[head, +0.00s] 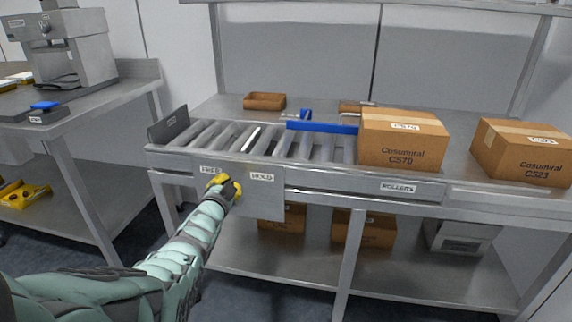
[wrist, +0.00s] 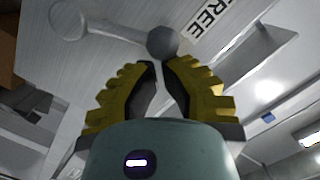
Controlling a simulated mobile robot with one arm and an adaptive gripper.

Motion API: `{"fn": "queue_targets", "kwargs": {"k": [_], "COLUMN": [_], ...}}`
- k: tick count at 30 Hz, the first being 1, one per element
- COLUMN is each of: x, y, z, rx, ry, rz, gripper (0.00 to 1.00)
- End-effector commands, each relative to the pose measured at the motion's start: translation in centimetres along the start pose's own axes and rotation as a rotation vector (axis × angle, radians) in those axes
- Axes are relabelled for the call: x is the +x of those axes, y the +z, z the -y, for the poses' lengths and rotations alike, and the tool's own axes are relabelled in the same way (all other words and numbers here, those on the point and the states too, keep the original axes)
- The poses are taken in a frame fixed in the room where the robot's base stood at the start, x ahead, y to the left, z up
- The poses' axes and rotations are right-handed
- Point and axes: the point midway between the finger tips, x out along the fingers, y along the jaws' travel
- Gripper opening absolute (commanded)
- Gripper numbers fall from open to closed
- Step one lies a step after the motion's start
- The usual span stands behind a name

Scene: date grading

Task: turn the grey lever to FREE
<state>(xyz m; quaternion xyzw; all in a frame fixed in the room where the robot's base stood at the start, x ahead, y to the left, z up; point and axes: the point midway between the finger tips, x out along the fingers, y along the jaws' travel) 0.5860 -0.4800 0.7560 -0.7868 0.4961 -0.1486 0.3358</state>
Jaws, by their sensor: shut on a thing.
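The grey lever (wrist: 112,32) shows in the wrist view on a pale metal panel, with a round ring-like end at left and a ball knob (wrist: 162,42) at right. The knob is beside the FREE label (wrist: 208,20). My gripper (wrist: 160,66) has yellow ridged fingers drawn together at the knob, shut on the lever. In the head view my gripper (head: 224,186) is at the panel (head: 262,200) under the rollers, just below the FREE label (head: 210,170) and left of the HOLD label (head: 262,177). There it hides the lever.
Rollers (head: 200,135) run along the bench above the panel, with a blue bar (head: 322,127) across them. A carton marked CS70 (head: 400,142) stands at their right end, another (head: 525,152) further right. A machine (head: 75,50) stands on the left bench.

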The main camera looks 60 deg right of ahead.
Motion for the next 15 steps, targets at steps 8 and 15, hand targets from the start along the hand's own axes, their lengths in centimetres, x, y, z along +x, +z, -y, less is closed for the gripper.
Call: {"fn": "queue_targets", "kwargs": {"k": [8, 15], "x": [0.05, 0.06], "y": [0.43, 0.71], "z": [0.43, 0.64], "rx": [-0.057, -0.094], "ry": [0.007, 0.011], "rz": [0.002, 0.003], "gripper": [0.0, 0.0]}}
